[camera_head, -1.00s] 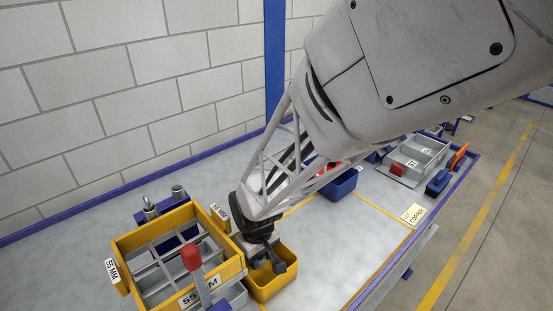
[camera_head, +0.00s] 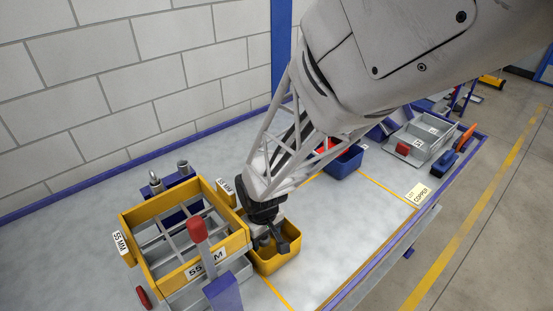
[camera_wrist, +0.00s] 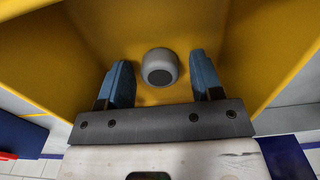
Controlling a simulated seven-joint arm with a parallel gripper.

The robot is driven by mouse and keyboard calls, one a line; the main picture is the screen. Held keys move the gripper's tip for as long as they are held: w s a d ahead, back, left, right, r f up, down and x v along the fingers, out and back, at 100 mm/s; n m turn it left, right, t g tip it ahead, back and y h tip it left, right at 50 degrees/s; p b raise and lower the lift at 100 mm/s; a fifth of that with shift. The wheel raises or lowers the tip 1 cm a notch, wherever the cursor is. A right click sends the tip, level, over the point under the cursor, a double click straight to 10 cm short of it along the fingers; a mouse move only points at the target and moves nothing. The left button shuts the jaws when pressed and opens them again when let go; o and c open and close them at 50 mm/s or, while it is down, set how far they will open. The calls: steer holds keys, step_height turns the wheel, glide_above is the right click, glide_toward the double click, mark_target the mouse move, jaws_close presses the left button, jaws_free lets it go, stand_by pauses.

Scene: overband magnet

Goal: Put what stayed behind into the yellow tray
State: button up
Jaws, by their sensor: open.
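The yellow tray (camera_head: 289,263) stands to the right of the yellow-framed 55 MM grid (camera_head: 160,274). My gripper (camera_head: 272,243) points down into the tray. In the wrist view my gripper (camera_wrist: 158,82) is open, with a blue finger on each side. A grey rounded piece (camera_wrist: 159,66) with a dark round end lies between the fingers, with gaps on both sides. The yellow tray (camera_wrist: 110,25) surrounds it in that view. I cannot tell whether the piece rests on the tray floor. Few openings of the grid show clearly, and I see no loose piece on it.
A lever with a red knob (camera_head: 197,229) rises in front of the grid. Further right stand a blue bin (camera_head: 343,162) with something red, a grey divided tray (camera_head: 430,137) and a COPPER card (camera_head: 417,193). The bench right of the yellow tray is clear.

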steer(key=shift+r, duration=0.15)
step_height(320, 180, up, 12)
stand_by(0.8)
stand_by(0.6)
steer(key=s+d+r+m+t, duration=0.1)
steer(key=s+d+r+m, duration=0.2)
steer(key=d, duration=0.5)
steer(key=s+d+r+m, duration=0.3)
steer(key=s+d+r, duration=0.2)
steer(key=d, duration=0.4)
steer(key=s+d+r+m+t, duration=0.1)
steer(key=s+d+r+m, duration=0.2)
steer(key=d, duration=0.6)
steer(key=shift+s+r+t, duration=0.3)
steer(key=shift+s+r, duration=0.3)
steer(key=shift+r, duration=0.05)
steer(key=shift+d, duration=0.1)
